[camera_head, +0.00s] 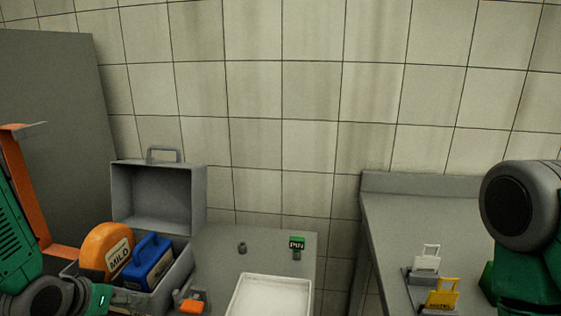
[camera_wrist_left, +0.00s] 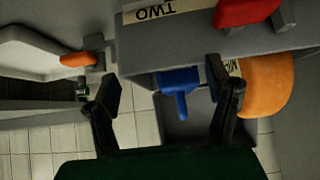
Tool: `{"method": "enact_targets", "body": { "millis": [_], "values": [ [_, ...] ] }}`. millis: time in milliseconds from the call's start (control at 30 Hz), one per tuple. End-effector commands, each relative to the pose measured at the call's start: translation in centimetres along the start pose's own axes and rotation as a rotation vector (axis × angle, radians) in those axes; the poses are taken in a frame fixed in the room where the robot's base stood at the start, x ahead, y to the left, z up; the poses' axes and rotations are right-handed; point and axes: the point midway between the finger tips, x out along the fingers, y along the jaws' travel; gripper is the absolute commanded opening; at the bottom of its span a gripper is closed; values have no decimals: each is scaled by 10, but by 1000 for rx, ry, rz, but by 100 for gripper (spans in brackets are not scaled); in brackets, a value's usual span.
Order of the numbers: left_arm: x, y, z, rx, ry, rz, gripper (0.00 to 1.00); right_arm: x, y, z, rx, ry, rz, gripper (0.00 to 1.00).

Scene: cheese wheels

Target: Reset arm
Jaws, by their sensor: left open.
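My left arm (camera_head: 40,285) comes in from the left, in front of the grey case. In the left wrist view my left gripper (camera_wrist_left: 168,82) has its two dark fingers spread wide, with nothing held between them. Beyond the fingers are an orange cheese wheel (camera_wrist_left: 268,85) and a blue item (camera_wrist_left: 178,82). In the head view the orange wheel (camera_head: 98,243), labelled MILD, and the blue item (camera_head: 150,262) sit in the open case (camera_head: 180,278). Its lid (camera_head: 158,195) stands raised. My right arm (camera_head: 520,205) shows at the right edge; its gripper is out of view.
A white tray (camera_head: 234,302) lies right of the case, with an orange-tipped fitting (camera_head: 192,306) between. The right counter (camera_head: 400,215) holds a white tag (camera_head: 427,262) and yellow tag (camera_head: 441,296).

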Motion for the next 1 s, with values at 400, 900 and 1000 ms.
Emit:
{"method": "enact_targets", "body": {
  "millis": [400,900,1000],
  "values": [
    [-18,84,272,-15,-594,-17,72,7,0,1,0,-1,0,40],
    [-43,99,326,-14,-724,-30,72,8,0,1,0,-1,0,40],
    [-43,99,326,-13,-723,-30,72,8,0,1,0,-1,0,40]
  ]
}}
